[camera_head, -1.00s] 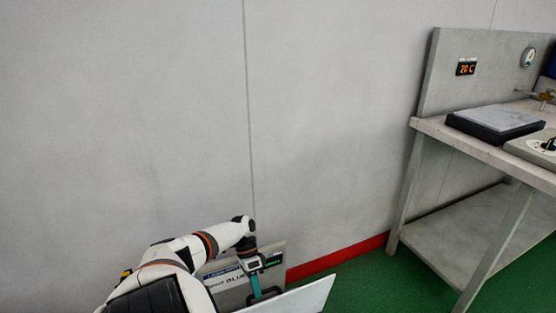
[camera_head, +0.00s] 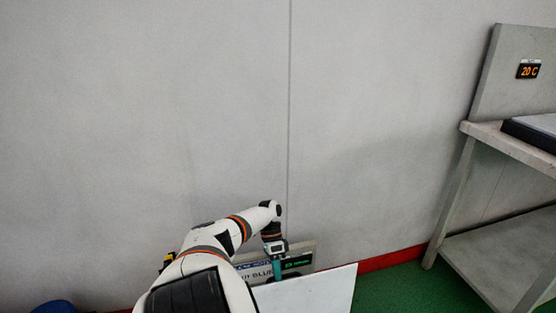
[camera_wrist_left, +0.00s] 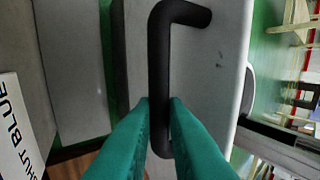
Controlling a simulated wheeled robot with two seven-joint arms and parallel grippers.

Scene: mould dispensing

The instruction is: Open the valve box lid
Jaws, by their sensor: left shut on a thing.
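The valve box (camera_head: 303,249) stands low against the wall, with a lettered sign and a green label above its front. Its pale lid (camera_head: 325,288) juts out from the box toward the lower right, with its broad face showing. My left gripper (camera_head: 277,274) reaches down at the lid. In the left wrist view its teal fingers (camera_wrist_left: 160,104) are shut on the black bar handle (camera_wrist_left: 160,62) of the lid (camera_wrist_left: 213,75). The box's inside is hidden in the head view. My right gripper is not in view.
A grey metal table (camera_head: 490,137) with a lower shelf stands at the right. Green floor (camera_head: 400,292) lies between it and the lid. A red skirting (camera_head: 390,259) runs along the wall. A blue object (camera_head: 53,307) shows at the bottom left.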

